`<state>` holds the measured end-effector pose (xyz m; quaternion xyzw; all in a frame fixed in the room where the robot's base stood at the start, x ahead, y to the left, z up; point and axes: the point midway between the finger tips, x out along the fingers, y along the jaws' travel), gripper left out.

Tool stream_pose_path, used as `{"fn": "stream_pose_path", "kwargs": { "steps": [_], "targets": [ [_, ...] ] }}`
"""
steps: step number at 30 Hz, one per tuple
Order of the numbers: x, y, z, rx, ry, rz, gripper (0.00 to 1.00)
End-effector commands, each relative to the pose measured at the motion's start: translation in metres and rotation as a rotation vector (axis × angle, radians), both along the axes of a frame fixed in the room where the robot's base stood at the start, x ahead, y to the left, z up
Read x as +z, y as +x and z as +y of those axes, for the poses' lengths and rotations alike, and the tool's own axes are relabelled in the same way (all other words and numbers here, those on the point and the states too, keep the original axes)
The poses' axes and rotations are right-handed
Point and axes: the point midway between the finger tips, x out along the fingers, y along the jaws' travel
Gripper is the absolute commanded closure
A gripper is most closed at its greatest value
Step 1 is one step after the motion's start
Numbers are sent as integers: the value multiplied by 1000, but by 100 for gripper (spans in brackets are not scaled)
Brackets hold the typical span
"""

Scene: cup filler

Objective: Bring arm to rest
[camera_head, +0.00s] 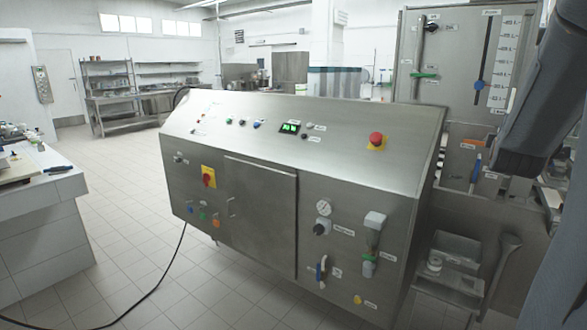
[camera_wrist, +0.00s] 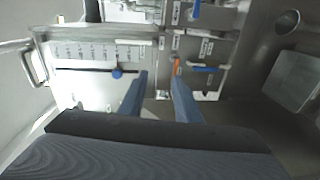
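My gripper (camera_wrist: 160,82) shows in the wrist view with two blue-grey fingers set apart and nothing between them. Ahead of it is a metal panel with a printed scale (camera_wrist: 95,52) and a blue slider knob (camera_wrist: 117,72). An orange handle (camera_wrist: 177,66) and a blue handle (camera_wrist: 207,69) show near the right finger; I cannot tell how far off they are. In the head view my arm (camera_head: 550,100) fills the upper right edge, and the gripper's fingers are not visible there.
A steel control console (camera_head: 310,130) with knobs and a red button stands in the middle. A tall panel with a blue slider knob (camera_head: 479,85) stands behind its right end. A steel tray (camera_head: 450,275) sits at lower right. A white counter (camera_head: 35,225) is at left. The tiled floor between is clear except for a black cable (camera_head: 160,280).

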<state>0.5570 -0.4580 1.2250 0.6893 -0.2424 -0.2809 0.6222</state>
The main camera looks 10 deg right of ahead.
Motion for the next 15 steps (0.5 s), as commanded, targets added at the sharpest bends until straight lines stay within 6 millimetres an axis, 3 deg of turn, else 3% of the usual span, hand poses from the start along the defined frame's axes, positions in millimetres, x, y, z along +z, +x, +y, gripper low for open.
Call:
{"fn": "stream_pose_path", "kwargs": {
  "steps": [8, 11, 15],
  "targets": [
    [-47, 21, 51, 59, 201, 13, 70],
    [-71, 29, 79, 81, 307, 27, 70],
    [-117, 35, 134, 102, 503, 66, 70]
  ]
}}
